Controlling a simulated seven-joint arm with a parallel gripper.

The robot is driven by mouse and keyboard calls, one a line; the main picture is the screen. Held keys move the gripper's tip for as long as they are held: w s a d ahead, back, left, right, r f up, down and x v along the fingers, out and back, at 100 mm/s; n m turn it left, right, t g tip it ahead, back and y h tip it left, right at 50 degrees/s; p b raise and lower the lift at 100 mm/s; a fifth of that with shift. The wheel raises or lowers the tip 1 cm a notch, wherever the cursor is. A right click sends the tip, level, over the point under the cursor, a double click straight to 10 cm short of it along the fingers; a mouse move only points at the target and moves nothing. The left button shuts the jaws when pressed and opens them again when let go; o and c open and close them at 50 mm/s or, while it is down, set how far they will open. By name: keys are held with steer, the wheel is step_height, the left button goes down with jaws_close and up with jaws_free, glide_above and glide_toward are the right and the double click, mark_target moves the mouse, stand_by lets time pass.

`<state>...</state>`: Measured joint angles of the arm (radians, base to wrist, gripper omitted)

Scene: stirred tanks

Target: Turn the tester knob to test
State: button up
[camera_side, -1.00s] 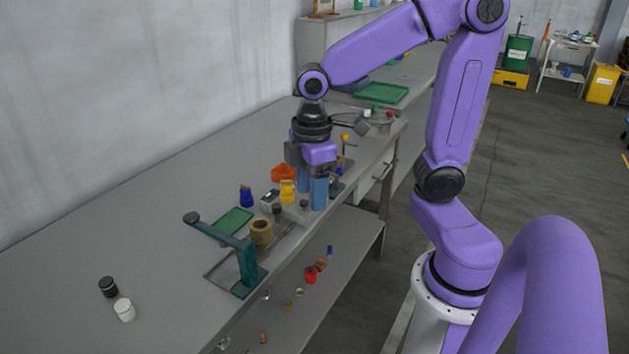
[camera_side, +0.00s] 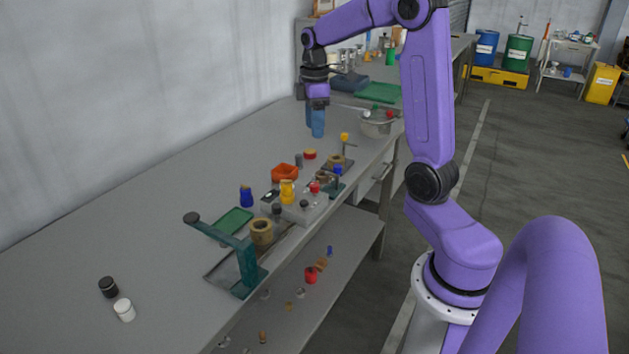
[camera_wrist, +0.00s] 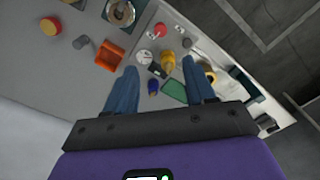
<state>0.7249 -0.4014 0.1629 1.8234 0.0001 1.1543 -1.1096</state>
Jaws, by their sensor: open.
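A low grey box (camera_side: 297,216), which looks like the tester, sits near the bench's front edge in the side view. Small dark round parts (camera_side: 304,203) and a red part (camera_side: 315,187) show on or beside it. I cannot tell which is the knob or read its setting. In the wrist view a white dial (camera_wrist: 145,56) and a small dark display (camera_wrist: 157,71) show there. My gripper (camera_side: 316,122) has blue fingers pointing down over the bench, well behind the box. In the wrist view my gripper (camera_wrist: 160,82) is open and empty, its fingers apart.
A yellow bottle (camera_side: 287,193), an orange-red bin (camera_side: 285,172) and a blue bottle (camera_side: 246,196) stand close around the box. A green stand (camera_side: 246,265) rises in front. A metal bowl (camera_side: 376,126) is right of my gripper. The bench's left side is mostly clear.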

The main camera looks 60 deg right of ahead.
mark_target(314, 184)
step_height(314, 184, down, 17)
steer(key=shift+f, duration=0.1)
stand_by(0.5)
jaws_close()
